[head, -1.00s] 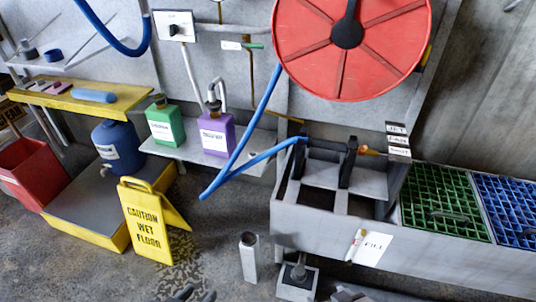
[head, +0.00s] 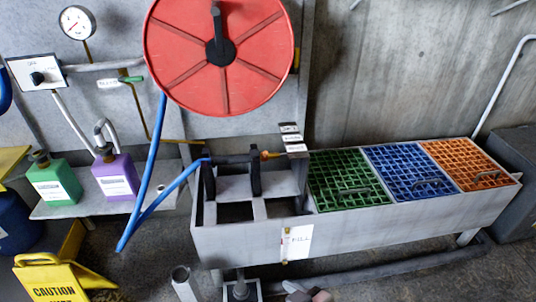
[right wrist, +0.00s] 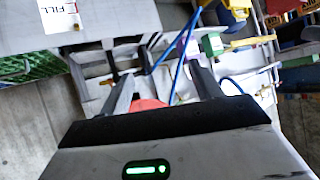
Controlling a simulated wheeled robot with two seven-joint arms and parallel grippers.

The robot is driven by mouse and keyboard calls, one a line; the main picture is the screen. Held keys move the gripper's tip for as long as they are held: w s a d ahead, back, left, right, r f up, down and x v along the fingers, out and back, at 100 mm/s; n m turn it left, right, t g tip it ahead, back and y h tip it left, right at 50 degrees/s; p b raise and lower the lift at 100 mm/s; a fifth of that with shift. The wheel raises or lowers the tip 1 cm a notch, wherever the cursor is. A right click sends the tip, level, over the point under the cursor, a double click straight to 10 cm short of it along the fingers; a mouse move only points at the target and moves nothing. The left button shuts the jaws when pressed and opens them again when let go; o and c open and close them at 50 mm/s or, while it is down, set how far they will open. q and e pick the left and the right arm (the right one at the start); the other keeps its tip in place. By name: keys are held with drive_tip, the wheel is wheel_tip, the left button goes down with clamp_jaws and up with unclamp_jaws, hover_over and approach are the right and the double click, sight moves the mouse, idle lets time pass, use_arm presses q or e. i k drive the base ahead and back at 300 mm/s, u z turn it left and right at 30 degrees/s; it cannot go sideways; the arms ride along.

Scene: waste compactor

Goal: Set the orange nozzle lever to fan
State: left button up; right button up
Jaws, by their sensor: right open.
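The black spray nozzle (head: 232,159) lies across two dark upright brackets over the left end of the grey trough in the head view, with the blue hose at its left end. The small orange lever (head: 268,154) shows at its right end, beside three stacked label plates (head: 291,138); its exact setting is too small to tell. My left gripper is out of view.
The trough (head: 250,240) holds green (head: 345,180), blue and orange grates. A red hose reel (head: 219,55) hangs above the nozzle. Blue hose (head: 140,215) loops down at the left.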

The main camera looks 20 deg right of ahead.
sight(264, 154)
drive_tip(key=u, duration=0.15)
drive_tip(key=k, duration=0.45)
drive_tip(key=z, duration=1.15)
drive_tip(key=i, duration=1.35)
drive_tip(key=u, duration=0.45)
